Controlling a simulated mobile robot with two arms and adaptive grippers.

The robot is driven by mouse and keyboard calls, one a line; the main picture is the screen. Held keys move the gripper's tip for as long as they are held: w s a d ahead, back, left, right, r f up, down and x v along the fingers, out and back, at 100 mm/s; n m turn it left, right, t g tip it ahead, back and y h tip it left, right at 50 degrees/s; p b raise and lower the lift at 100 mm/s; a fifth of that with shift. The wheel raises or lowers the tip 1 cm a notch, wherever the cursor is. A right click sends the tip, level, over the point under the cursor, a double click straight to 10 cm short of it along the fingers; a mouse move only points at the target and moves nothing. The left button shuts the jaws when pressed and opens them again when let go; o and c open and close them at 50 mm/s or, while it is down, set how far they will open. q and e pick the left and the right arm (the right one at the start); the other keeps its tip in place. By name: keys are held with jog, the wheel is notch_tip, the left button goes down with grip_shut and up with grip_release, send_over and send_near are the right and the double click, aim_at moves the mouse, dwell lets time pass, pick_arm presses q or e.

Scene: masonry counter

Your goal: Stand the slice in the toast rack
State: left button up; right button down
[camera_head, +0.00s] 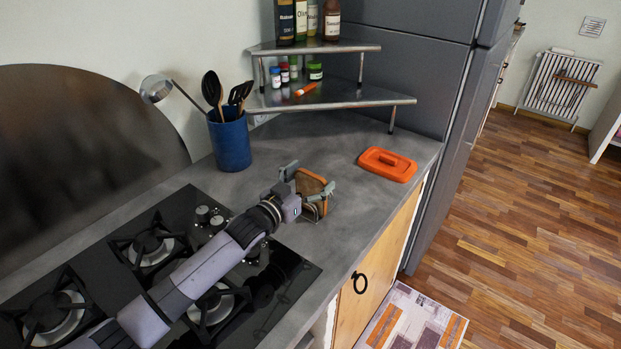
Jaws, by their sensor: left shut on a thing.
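A brown slice of bread (308,183) is between the fingers of my left gripper (309,181), which is shut on it, over the counter beyond the hob. The slice looks tilted, and the gripper and wrist hide part of it. Thin metal wires of what looks like the toast rack (316,209) show just below and beside the gripper. Most of the rack is hidden, and I cannot tell whether the slice touches it or sits in a slot. My right gripper is not in view.
A black gas hob (285,283) lies under my left arm. A blue utensil pot (229,143) stands behind left. An orange lid (387,164) lies to the right. A metal corner shelf (330,94) holds jars and bottles. Bare counter surrounds the gripper, with its front edge at right.

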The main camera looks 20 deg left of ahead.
pick_arm(q)
jog(key=shift+f, duration=0.25)
jog(key=o, duration=1)
jog(key=shift+r+p, duration=2.8)
jog(key=shift+r, duration=0.25)
jog(key=shift+f, duration=0.15)
